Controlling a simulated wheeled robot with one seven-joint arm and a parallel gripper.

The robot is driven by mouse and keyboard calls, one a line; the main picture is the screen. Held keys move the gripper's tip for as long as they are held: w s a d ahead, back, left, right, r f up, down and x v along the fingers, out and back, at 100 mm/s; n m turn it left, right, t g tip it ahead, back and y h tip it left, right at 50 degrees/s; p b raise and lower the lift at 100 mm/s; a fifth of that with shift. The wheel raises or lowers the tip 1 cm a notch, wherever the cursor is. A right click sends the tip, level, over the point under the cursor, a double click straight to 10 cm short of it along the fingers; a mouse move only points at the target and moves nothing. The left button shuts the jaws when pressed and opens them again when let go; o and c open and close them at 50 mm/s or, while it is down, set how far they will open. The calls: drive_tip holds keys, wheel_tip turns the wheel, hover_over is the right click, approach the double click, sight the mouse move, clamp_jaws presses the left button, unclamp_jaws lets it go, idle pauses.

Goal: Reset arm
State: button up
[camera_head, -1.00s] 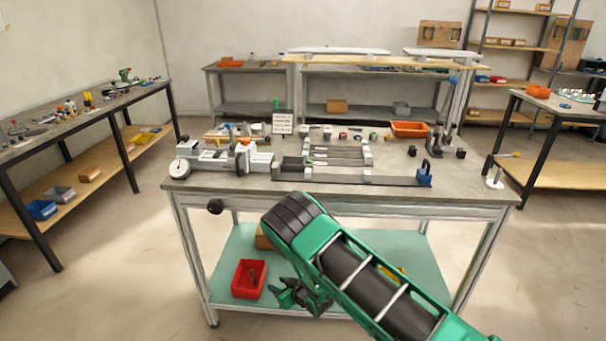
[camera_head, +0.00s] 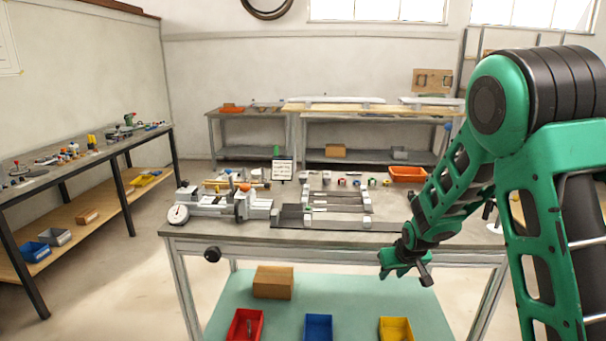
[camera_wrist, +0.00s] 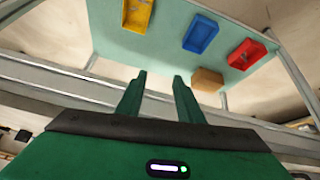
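My green arm rises at the right of the head view and bends down to my gripper (camera_head: 408,277). The gripper hangs in front of the workbench's front edge, below the level of its top. In the wrist view my gripper (camera_wrist: 158,80) shows two green fingers apart with nothing between them, so it is open and empty. The workbench (camera_head: 330,233) carries a frame jig (camera_head: 337,200) with bars and white blocks. My arm hides the right part of the bench top.
A lower shelf (camera_head: 290,305) holds a red bin (camera_head: 245,325), a blue bin (camera_head: 318,327), a yellow bin (camera_head: 396,328) and a cardboard box (camera_head: 273,282). A dial gauge (camera_head: 178,214) stands at the bench's left. A side table (camera_head: 80,160) is at left. The floor between is free.

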drive_tip(key=s+d+r+m+g, duration=0.1)
drive_tip(key=s+d+r, duration=0.3)
drive_tip(key=s, duration=0.3)
drive_tip(key=s+d+r+m+g+h, duration=0.1)
drive_tip(key=s+d+r+m, duration=0.15)
drive_tip(key=s+d, duration=0.3)
drive_tip(key=s+d+r+g, duration=0.1)
drive_tip(key=s+d+r, duration=0.35)
drive_tip(key=s, duration=0.25)
drive_tip(key=s+r+m+g, duration=0.1)
drive_tip(key=s+r+m, duration=0.1)
drive_tip(key=s, duration=0.9)
drive_tip(key=s+r+m+g+y, duration=0.1)
drive_tip(key=s+r+m+g, duration=0.1)
drive_tip(key=s, duration=1)
drive_tip(key=shift+s+r, duration=0.3)
drive_tip(key=shift+w+f, duration=0.25)
drive_tip(key=shift+w, duration=0.4)
